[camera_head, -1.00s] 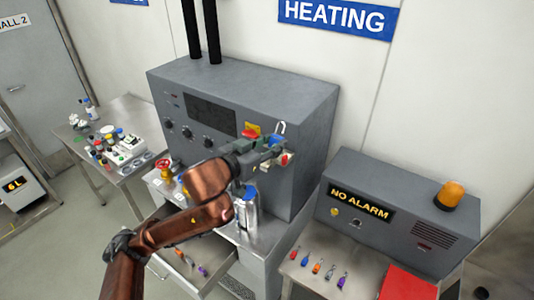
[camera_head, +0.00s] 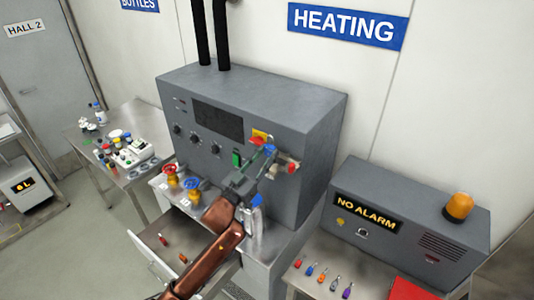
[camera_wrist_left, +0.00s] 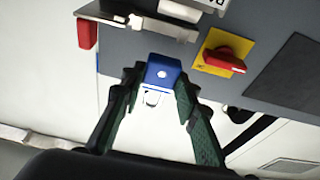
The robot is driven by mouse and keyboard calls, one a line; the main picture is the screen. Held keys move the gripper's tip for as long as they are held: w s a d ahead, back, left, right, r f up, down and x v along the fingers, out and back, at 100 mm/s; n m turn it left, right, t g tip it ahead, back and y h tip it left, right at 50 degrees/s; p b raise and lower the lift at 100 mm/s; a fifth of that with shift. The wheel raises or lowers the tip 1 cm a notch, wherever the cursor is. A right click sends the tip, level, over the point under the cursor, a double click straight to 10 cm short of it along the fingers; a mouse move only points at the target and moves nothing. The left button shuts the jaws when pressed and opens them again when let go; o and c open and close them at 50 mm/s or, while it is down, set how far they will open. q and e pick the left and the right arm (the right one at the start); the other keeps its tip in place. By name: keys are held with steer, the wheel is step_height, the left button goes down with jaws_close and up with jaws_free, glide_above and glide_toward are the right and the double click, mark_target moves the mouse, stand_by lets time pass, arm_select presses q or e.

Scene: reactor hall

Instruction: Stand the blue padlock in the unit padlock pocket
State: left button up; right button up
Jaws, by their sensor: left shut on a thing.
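My left gripper (camera_head: 264,158) is shut on the blue padlock (camera_head: 270,149), in front of the grey heating unit (camera_head: 235,90). In the left wrist view the blue body (camera_wrist_left: 162,72) sits between the fingertips (camera_wrist_left: 160,82). Its pale shackle points back between the fingers. A metal ledge with white parts (camera_wrist_left: 150,27) is on the unit face beyond the padlock, and a gap shows between them. I cannot tell which part is the padlock pocket. My right gripper is not in view.
A red switch on a yellow plate (camera_wrist_left: 213,55) is close beside the padlock. Red (camera_head: 170,173) and blue (camera_head: 193,186) valves stand left of my arm. An open drawer (camera_head: 150,250) is below. The alarm box (camera_head: 400,220) stands at the right.

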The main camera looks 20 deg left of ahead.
arm_select(q)
step_height(320, 180, down, 6)
steer(key=b, duration=0.4)
steer(key=shift+r, duration=0.25)
steer(key=shift+f, duration=0.1)
stand_by(0.5)
